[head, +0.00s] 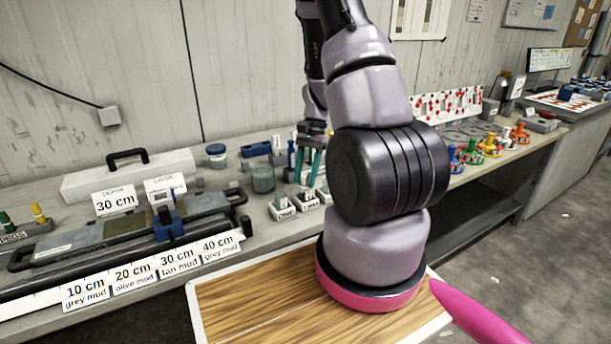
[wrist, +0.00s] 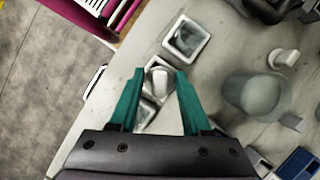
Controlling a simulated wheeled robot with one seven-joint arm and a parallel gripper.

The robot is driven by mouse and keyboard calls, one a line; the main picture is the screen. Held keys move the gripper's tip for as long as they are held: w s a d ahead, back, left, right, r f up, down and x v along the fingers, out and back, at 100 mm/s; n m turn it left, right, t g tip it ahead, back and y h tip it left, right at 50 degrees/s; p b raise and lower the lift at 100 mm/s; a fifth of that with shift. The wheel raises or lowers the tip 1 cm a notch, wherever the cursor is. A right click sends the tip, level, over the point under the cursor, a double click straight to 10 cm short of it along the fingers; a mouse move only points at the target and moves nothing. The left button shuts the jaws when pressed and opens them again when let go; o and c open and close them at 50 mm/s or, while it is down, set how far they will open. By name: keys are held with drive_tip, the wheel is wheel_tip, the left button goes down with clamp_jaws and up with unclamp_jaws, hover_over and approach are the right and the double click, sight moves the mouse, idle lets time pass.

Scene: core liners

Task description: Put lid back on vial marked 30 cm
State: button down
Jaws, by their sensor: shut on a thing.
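My gripper (head: 308,172) reaches down over the bench, its teal fingers above the row of small white labelled holders (head: 283,210). In the wrist view, the fingertips (wrist: 160,76) are close on either side of a small white rounded piece, which looks like a vial lid (wrist: 161,81). My gripper is shut on it. Directly behind it is one white holder; whether the lid touches a vial there cannot be told. Another holder (wrist: 186,38) with a dark square opening stands beyond. A separate white cap-like piece (wrist: 284,58) lies on the bench to the right.
A clear beaker (head: 263,178) stands left of the holders, and also shows in the wrist view (wrist: 252,93). The core liner tray (head: 100,232) with depth labels and a "30 cm" sign (head: 115,203) are at left. Blue items (head: 256,149) stand behind.

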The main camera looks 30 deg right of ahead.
unclamp_jaws()
idle(0.3)
drive_tip(key=shift+r, duration=3.55)
clamp_jaws()
drive_tip(key=shift+f, duration=0.2)
